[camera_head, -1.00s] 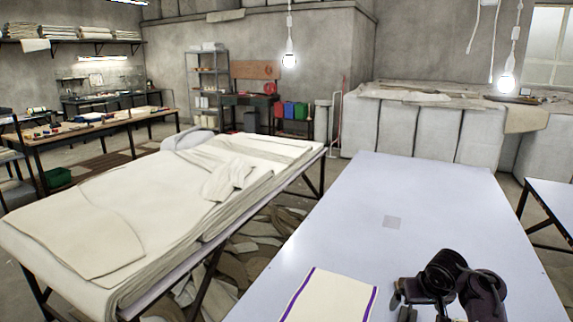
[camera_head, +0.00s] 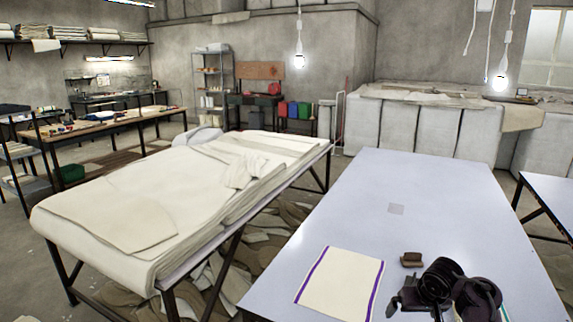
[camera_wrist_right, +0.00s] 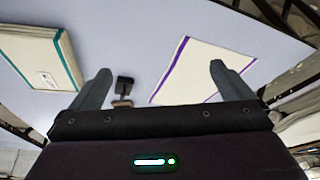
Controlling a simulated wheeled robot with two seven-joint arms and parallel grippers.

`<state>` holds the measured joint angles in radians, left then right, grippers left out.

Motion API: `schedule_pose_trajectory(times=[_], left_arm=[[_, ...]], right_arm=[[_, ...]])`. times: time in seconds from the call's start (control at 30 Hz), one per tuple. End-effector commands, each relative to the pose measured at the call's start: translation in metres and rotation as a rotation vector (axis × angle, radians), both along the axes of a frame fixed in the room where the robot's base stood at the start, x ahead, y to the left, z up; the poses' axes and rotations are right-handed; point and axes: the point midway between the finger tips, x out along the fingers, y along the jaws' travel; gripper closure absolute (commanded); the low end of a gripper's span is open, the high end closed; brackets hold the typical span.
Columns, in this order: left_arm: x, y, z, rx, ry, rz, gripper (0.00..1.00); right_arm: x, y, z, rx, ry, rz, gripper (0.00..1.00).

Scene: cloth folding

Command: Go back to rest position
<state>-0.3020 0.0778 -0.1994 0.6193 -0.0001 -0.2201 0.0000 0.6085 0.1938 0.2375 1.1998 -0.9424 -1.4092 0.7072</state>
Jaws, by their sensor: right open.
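My right gripper (camera_head: 412,302) is low at the right of the head view, above the near part of the pale table (camera_head: 385,180). In the right wrist view its two fingers (camera_wrist_right: 160,72) are spread, with nothing between them. A flat cream cloth with purple edges (camera_head: 340,283) lies left of it; it also shows in the wrist view (camera_wrist_right: 203,66). A small brown block (camera_head: 411,259) lies just beyond the gripper. In the wrist view it appears as a brown and black object (camera_wrist_right: 124,90), apart from the fingers. My left gripper is in neither view.
A folded cream cloth with teal edges (camera_wrist_right: 42,58) lies on the table, mostly hidden in the head view. The table's far part is clear. A second table (camera_head: 190,205) with stacked fabric stands at left, another (camera_head: 550,200) at right.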

Motion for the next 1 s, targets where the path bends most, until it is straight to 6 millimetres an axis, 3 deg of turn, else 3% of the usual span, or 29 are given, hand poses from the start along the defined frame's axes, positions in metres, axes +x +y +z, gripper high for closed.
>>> schedule_pose_trajectory(times=[0.3,0.47,0.57,0.77,0.87,1.0], left_arm=[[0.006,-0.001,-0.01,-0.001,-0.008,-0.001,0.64],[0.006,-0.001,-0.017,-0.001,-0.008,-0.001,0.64],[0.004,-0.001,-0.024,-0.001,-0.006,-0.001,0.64],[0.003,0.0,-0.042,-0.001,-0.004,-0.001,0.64],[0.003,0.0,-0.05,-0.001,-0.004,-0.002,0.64],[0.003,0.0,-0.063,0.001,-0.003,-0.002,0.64]], right_arm=[[-0.016,0.022,-0.071,0.053,0.044,0.03,0.0],[-0.033,0.038,-0.127,0.091,0.076,0.047,0.0],[-0.052,0.05,-0.175,0.117,0.102,0.059,0.0],[-0.121,0.077,-0.301,0.159,0.158,0.076,0.0],[-0.166,0.087,-0.362,0.163,0.179,0.081,0.0],[-0.242,0.096,-0.439,0.144,0.21,0.095,0.0]])
